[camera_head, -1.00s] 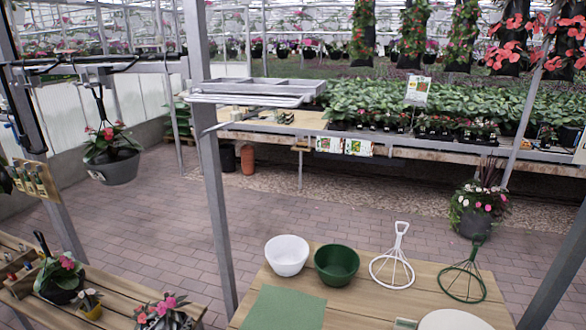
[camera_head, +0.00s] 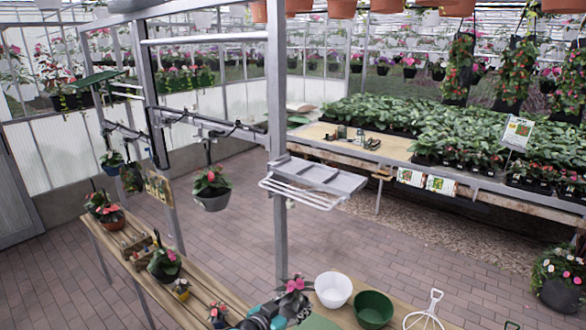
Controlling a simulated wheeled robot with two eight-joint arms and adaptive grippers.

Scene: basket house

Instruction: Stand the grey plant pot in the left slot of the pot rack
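Part of a teal and black gripper (camera_head: 285,308), apparently my left, shows at the bottom edge. A pink-flowered plant (camera_head: 295,285) rises just above it. Its pot, if any, is hidden, and the fingers cannot be made out. My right gripper is out of view.
A white bowl (camera_head: 333,290) and a green bowl (camera_head: 373,309) stand on the front table, near a white wire hoop (camera_head: 425,318). A slatted wooden bench (camera_head: 122,258) with potted plants is at left. The post (camera_head: 277,120) stands between the hanging pot and the rack.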

